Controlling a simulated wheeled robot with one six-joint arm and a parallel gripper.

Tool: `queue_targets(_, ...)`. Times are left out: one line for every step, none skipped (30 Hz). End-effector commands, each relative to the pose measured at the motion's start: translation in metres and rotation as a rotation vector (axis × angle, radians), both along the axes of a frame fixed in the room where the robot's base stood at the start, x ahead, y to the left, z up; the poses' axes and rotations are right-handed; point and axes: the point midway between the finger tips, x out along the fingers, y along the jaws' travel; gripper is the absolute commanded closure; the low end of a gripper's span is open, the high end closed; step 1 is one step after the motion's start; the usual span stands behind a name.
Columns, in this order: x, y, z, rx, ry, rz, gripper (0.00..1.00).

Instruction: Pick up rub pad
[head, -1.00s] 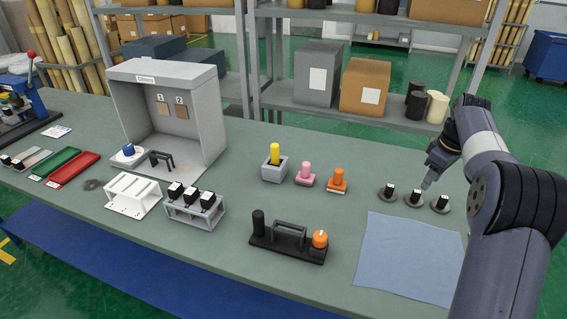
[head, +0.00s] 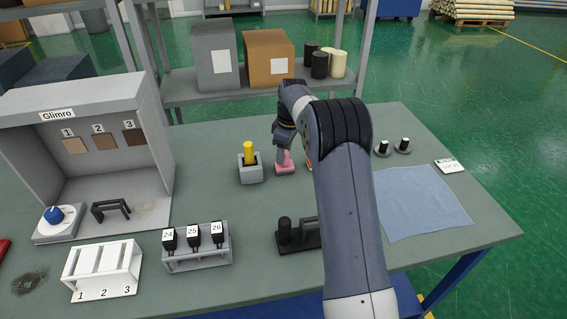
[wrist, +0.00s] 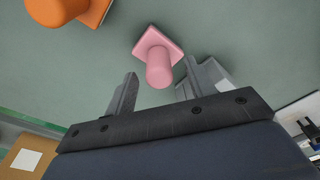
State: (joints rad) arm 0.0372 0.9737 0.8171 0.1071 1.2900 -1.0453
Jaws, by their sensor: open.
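A pink pad with a round upright knob on a square base (head: 285,168) stands on the grey-green table. In the wrist view the pink pad (wrist: 160,68) lies between and just beyond the fingertips. An orange pad of similar shape (wrist: 58,10) is at the upper left of the wrist view; in the head view my arm hides most of it. No label shows which one is the rub pad. My gripper (wrist: 156,88) is open and empty, above the pink pad. In the head view my gripper (head: 284,146) partly covers the pink knob.
A grey holder (head: 250,173) with a yellow-topped piece stands close left of the pink pad. A black caddy (head: 290,240) is in front, partly behind my arm. A blue cloth (head: 425,205) and dark discs (head: 403,151) lie to the right. A shelf (head: 200,95) stands behind.

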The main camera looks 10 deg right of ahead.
Motion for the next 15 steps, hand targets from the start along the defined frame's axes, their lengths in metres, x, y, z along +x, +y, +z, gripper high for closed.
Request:
queue_targets(0.000,0.000,-0.006,0.000,0.001,-0.001,0.48)
queue_targets(0.000,0.000,-0.009,0.000,0.001,0.000,0.48)
queue_targets(0.000,0.001,-0.012,0.001,0.001,0.000,0.48)
queue_targets(0.001,0.001,-0.014,0.000,0.000,0.000,0.48)
queue_targets(0.001,0.001,-0.016,-0.001,-0.001,0.000,0.48)
queue_targets(0.001,0.001,-0.017,-0.001,-0.001,0.000,0.48)
queue_targets(0.001,0.002,-0.017,0.000,-0.001,0.000,0.48)
queue_targets(0.001,0.002,-0.017,0.000,-0.001,0.000,0.48)
queue_targets(0.001,0.002,-0.017,0.000,-0.001,0.000,0.48)
queue_targets(0.001,0.002,-0.017,0.000,-0.001,0.000,0.48)
queue_targets(0.001,0.002,-0.017,0.000,-0.001,0.000,0.48)
queue_targets(0.001,0.002,-0.017,0.000,-0.001,0.000,0.49)
queue_targets(0.001,0.002,-0.017,0.000,-0.001,0.000,0.51)
queue_targets(0.001,0.002,-0.017,0.000,-0.001,0.000,0.54)
queue_targets(0.001,0.002,-0.017,0.000,-0.001,0.000,0.57)
